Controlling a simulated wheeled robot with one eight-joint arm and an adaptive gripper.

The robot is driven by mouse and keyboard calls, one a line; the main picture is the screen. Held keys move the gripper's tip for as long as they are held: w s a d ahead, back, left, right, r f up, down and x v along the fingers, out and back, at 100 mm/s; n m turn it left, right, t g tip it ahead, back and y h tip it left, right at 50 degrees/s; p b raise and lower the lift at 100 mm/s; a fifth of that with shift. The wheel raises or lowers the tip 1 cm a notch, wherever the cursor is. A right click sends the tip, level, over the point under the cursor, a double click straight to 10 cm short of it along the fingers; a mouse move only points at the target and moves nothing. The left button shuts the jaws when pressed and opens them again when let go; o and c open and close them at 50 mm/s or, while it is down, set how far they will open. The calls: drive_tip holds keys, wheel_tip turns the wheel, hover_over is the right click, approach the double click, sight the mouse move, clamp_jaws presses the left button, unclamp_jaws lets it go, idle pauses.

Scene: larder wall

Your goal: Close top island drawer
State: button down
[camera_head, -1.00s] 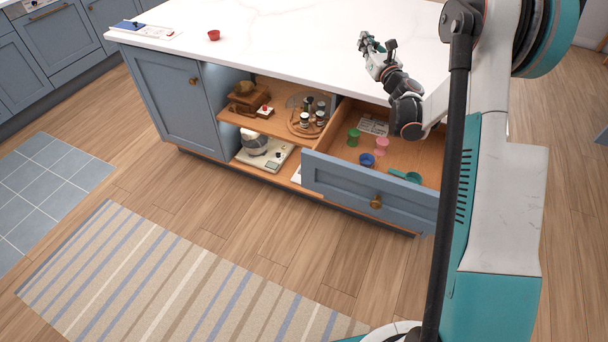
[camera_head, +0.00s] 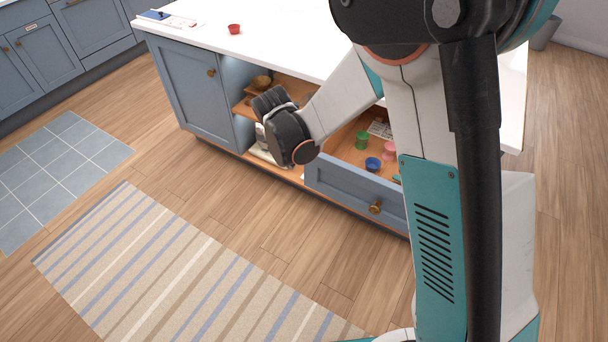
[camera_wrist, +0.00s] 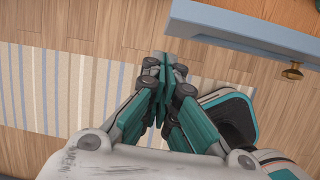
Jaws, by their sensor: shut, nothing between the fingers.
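The top island drawer (camera_head: 345,181) stands pulled out, its blue front facing the floor area and its round brass knob (camera_head: 375,208) in the middle. In the wrist view the drawer front (camera_wrist: 240,38) crosses the upper right, with its knob (camera_wrist: 292,71) sticking out towards the floor. My gripper (camera_wrist: 166,62) is shut and empty, pointing over the floor to the left of the knob and apart from the drawer front. In the head view my gripper is hidden behind my arm, and my arm covers part of the drawer.
A green cup (camera_head: 362,140), a blue cup (camera_head: 373,164) and a pink cup (camera_head: 389,150) stand inside the drawer. Open shelves are left of it. A red bowl (camera_head: 234,29) sits on the white countertop (camera_head: 290,42). A striped rug (camera_head: 150,260) lies on the open floor.

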wheel_tip(320, 180, down, 10)
drive_tip(key=w+d+g+b, duration=0.1)
drive_tip(key=w+d+b, duration=0.1)
drive_tip(key=b, duration=0.3)
drive_tip(key=shift+d+b, duration=0.2)
drive_tip(key=shift+b, duration=0.2)
drive_tip(key=shift+w+f, duration=0.1)
drive_tip(key=shift+w, duration=0.1)
